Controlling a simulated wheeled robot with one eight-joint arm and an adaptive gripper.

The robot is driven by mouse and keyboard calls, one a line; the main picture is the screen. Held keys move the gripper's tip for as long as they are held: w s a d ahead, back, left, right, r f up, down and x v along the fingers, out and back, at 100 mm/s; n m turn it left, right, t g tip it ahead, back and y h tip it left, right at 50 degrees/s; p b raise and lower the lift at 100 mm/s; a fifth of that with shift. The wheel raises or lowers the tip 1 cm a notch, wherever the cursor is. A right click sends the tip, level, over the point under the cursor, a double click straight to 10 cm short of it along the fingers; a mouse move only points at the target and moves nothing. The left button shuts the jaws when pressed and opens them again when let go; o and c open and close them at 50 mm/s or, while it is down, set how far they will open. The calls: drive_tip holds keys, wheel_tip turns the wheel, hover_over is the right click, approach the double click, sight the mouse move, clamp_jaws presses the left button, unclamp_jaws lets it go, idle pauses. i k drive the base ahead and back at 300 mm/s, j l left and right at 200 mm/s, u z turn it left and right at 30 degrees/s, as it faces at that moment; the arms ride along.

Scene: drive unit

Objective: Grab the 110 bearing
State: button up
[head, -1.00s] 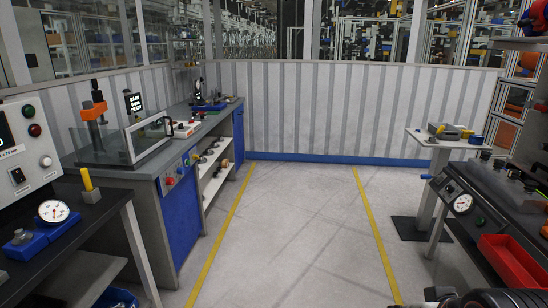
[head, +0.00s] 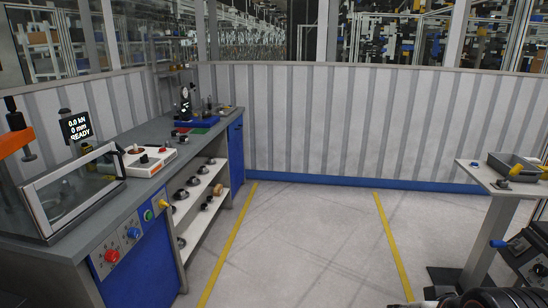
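Several dark ring-shaped parts that look like bearings sit on the white shelves under the left workbench, among them one on the upper shelf (head: 193,181) and one lower down (head: 181,209). A brownish ring-shaped part (head: 218,189) stands near the shelf's right end. No label is readable, so I cannot tell which is the 110 bearing. A dark part of my arm shows at the bottom right edge. My gripper's fingers are not visible, and nothing is seen held.
The left workbench (head: 150,194) carries a press with a clear guard (head: 75,192), a display (head: 76,127) and a white control box (head: 149,158). A small table (head: 480,176) with a grey tray (head: 514,167) stands right. The floor between the yellow lines is clear.

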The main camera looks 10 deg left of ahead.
sight(183, 139)
drive_tip(key=i, duration=2.05)
drive_tip(key=i+u, duration=0.35)
drive_tip(key=i+l+u, duration=0.5)
drive_tip(key=i+u, duration=0.25)
drive_tip(key=i+l+u, duration=0.7)
drive_tip(key=l, duration=0.15)
drive_tip(key=i+l+u, duration=0.1)
drive_tip(key=l+u, duration=0.25)
drive_tip(key=i+l+u, duration=0.1)
drive_tip(key=l+u, duration=0.3)
drive_tip(key=l, duration=0.25)
drive_tip(key=l+u, duration=0.35)
drive_tip(key=l, duration=0.25)
drive_tip(key=i+j, duration=0.25)
drive_tip(key=i+z, duration=0.05)
drive_tip(key=i, duration=0.05)
